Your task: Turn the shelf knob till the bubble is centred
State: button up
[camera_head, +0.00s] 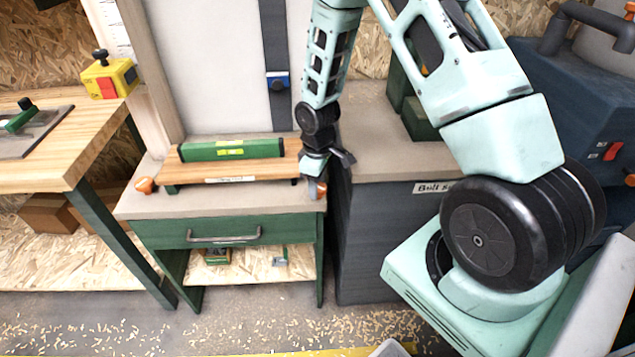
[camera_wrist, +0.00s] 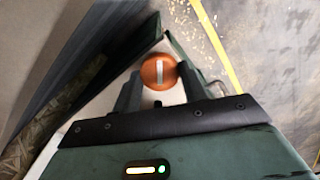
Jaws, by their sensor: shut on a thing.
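A green spirit level (camera_head: 200,152) lies on a small wooden shelf (camera_head: 275,170) on the bench top. Its yellow-green vial shows, but the bubble is too small to make out. One orange knob (camera_head: 145,186) stands at the shelf's left end. My gripper (camera_head: 317,177) is at the shelf's right end, pointing down. In the wrist view another orange knob (camera_wrist: 158,72), round with a white line along its top, sits between the two dark fingers of my gripper (camera_wrist: 159,85). The fingers are shut on this knob. In the head view my gripper mostly hides it.
A green drawer with a grey handle (camera_head: 224,238) is under the bench top (camera_head: 220,205). A dark cabinet (camera_head: 375,240) stands close on the right. A wooden table (camera_head: 70,140) with a yellow and red switch box (camera_head: 110,79) is at left. Shavings litter the floor.

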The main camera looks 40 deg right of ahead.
jog(key=o, duration=0.7)
notch_tip(320, 180, up, 17)
jog(key=shift+r, duration=0.2)
dwell(0.5)
jog(key=s+a+r, duration=0.3)
jog(key=s+a, duration=0.1)
jog(key=a, duration=0.6)
jog(key=s+a+r, duration=0.1)
jog(key=s+a, duration=0.6)
jog(key=s, duration=0.3)
jog(key=s+a+r+n, duration=0.1)
jog(key=s+a+r, duration=0.1)
jog(key=s+a, duration=0.5)
jog(key=s, duration=0.3)
jog(key=shift+r+n+y, duration=0.3)
